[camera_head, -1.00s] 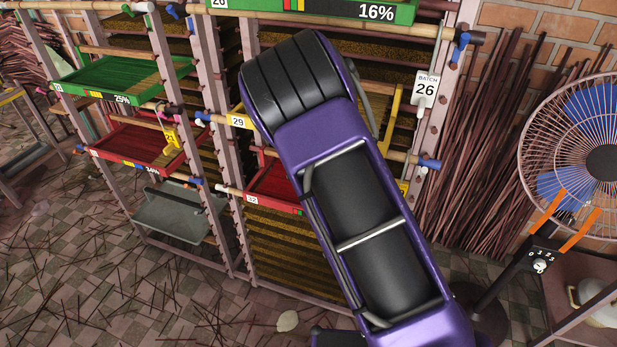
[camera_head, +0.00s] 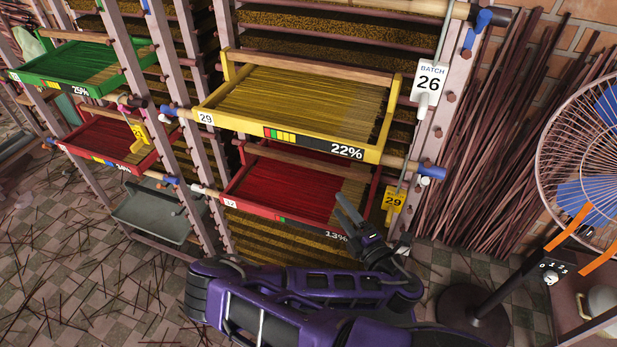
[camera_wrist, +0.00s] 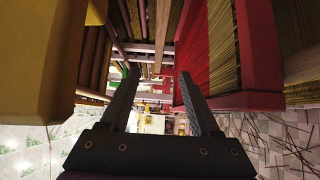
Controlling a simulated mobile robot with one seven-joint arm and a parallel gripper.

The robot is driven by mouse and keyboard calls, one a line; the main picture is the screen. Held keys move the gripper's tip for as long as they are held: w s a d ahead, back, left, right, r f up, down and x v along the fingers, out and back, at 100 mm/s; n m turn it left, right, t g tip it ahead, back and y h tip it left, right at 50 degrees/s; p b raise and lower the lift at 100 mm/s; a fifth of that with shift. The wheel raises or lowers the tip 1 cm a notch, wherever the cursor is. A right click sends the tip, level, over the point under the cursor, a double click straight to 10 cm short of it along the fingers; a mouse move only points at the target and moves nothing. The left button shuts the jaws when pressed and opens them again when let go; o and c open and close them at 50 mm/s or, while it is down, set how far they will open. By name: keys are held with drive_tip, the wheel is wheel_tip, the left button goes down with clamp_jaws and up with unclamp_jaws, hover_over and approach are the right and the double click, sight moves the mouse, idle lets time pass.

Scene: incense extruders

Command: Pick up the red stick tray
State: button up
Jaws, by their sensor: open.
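A red tray (camera_head: 300,223), labelled 32 and 13%, holds many red and tan sticks on the lower level of the middle rack. My gripper (camera_head: 345,214) is open and empty, near the tray's front right corner. In the wrist view, my gripper (camera_wrist: 157,74) has its fingers apart, with the red tray (camera_wrist: 262,45) to the right and a yellow tray (camera_wrist: 30,60) to the left. The right finger overlaps the red tray's edge in that view; I cannot tell whether they touch. A second red tray (camera_head: 108,160) with sticks sits in the left rack.
The yellow tray (camera_head: 372,156), labelled 29 and 22%, sits just above the red one. A green tray (camera_head: 84,88) is at upper left. A yellow tag (camera_head: 394,200) hangs close right of the red tray. A fan (camera_head: 590,180) stands at right. Loose sticks litter the floor.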

sight(308, 165)
drive_tip(key=x, duration=1.7)
drive_tip(key=shift+a+b, duration=0.3)
drive_tip(key=shift+b, duration=0.1)
clamp_jaws()
idle(0.8)
